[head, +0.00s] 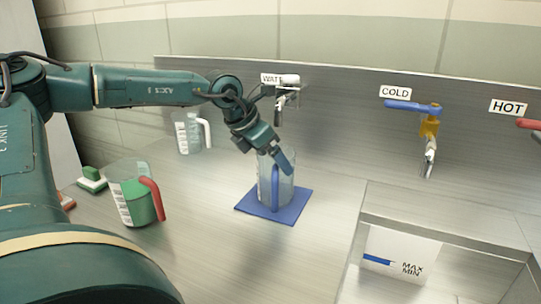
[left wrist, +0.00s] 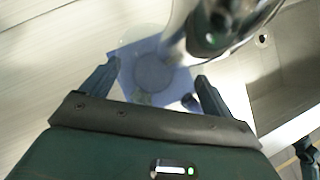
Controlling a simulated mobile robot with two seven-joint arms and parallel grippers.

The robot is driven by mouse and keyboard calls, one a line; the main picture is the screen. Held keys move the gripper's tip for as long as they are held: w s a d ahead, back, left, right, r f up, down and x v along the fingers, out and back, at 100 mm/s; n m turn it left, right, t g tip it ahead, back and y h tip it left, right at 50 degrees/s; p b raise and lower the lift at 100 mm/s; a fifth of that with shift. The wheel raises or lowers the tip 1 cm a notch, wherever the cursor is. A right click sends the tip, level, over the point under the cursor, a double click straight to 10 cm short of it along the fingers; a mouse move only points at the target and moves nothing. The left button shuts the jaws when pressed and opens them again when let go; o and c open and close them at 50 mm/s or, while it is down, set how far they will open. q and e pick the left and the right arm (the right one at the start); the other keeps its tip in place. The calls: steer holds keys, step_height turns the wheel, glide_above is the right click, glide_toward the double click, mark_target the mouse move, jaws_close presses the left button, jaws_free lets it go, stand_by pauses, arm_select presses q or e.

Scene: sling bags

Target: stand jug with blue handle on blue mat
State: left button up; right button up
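The clear jug with the blue handle (head: 276,188) stands upright on the blue mat (head: 246,207), with its handle toward the camera. In the left wrist view the mat (left wrist: 128,62) shows below the gripper, with the jug's round outline (left wrist: 153,75) over it and the blue handle (left wrist: 190,102) beside the right-hand finger. My left gripper (head: 267,156) is at the jug's top. In the left wrist view its fingers (left wrist: 158,72) are wide apart; I see no grip on the jug.
A red-handled jug (head: 130,200) with green contents and a white-handled jug (head: 188,133) stand left. A green block (head: 91,174) lies farther left. The WATER tap (head: 287,84) is behind the mat; COLD (head: 429,125) and HOT (head: 531,124) taps and a sink (head: 440,244) are right.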

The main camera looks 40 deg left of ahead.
arm_select(q)
steer(key=shift+o, duration=1.2)
steer(key=shift+r, duration=0.15)
steer(key=v, duration=1.2)
